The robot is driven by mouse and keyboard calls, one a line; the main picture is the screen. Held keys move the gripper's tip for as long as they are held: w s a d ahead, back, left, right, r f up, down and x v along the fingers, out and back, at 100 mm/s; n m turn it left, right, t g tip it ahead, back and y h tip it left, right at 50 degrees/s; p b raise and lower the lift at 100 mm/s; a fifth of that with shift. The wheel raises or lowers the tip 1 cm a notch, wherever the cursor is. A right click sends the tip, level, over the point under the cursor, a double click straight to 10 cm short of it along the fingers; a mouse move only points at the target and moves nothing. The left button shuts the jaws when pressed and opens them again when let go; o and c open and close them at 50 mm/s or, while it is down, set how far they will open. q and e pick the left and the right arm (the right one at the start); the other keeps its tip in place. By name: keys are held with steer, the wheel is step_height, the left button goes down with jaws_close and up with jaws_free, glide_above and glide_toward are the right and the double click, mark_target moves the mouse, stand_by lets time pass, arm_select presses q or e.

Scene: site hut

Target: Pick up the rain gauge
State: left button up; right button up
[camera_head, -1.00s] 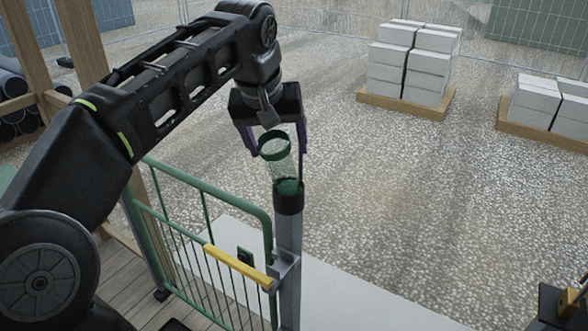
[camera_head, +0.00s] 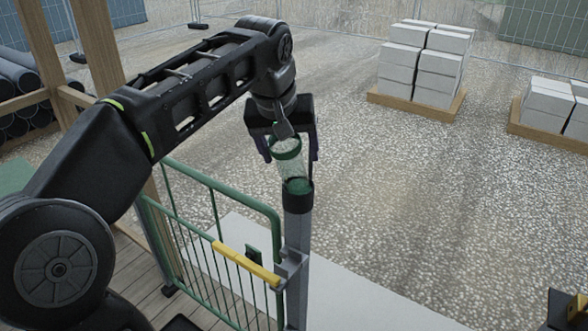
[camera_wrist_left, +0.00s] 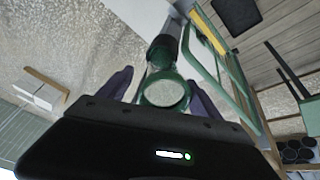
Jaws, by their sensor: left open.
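The rain gauge (camera_head: 290,168) is a clear tube with a green rim and green lower part. It stands upright in a dark holder on top of a grey post (camera_head: 297,235). My left gripper (camera_head: 290,158) is open above it, pointing down, with one finger on each side of the upper tube. In the left wrist view the gauge's round green rim (camera_wrist_left: 166,92) lies between the two spread purple-grey fingers (camera_wrist_left: 160,92). Whether a finger touches the tube I cannot tell.
A green gate (camera_head: 215,235) with a yellow bar (camera_head: 245,263) stands just left of the post. Block stacks on pallets (camera_head: 415,103) stand farther back on gravel. A wooden post (camera_head: 100,50) rises at the left. The gravel right of the gauge is clear.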

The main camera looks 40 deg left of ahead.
arm_select(q)
steer(key=p+x, duration=0.1)
steer(key=x, duration=0.4)
steer(key=shift+w+a, duration=0.15)
steer(key=shift+a, duration=0.05)
steer(key=shift+r, duration=0.1)
steer(key=c, duration=1.5)
steer(key=shift+o, duration=0.2)
steer(key=shift+r, duration=0.1)
